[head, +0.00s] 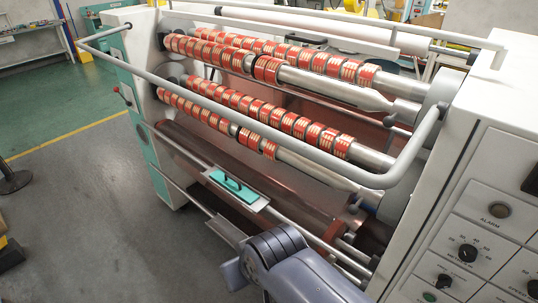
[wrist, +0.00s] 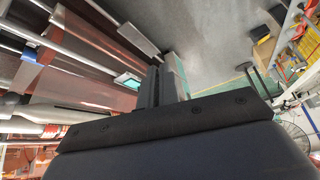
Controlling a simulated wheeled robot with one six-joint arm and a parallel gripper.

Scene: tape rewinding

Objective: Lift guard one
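A grey tubular guard bar (head: 255,110) runs across the front of the machine, from the left end panel to the right housing, passing in front of the lower roll shaft. A second grey rail (head: 330,28) runs along the top behind the upper rolls. Which one is guard one is not marked. My gripper (wrist: 160,86) shows in the wrist view with its two fingers close together and nothing visible between them. It is apart from any bar there. In the head view my arm is low at the bottom centre, below the guard bar, and the fingers cannot be made out.
Shafts carry several red tape rolls (head: 265,70). A control panel (head: 480,235) with knobs stands at right. Open grey floor (head: 85,205) lies at left.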

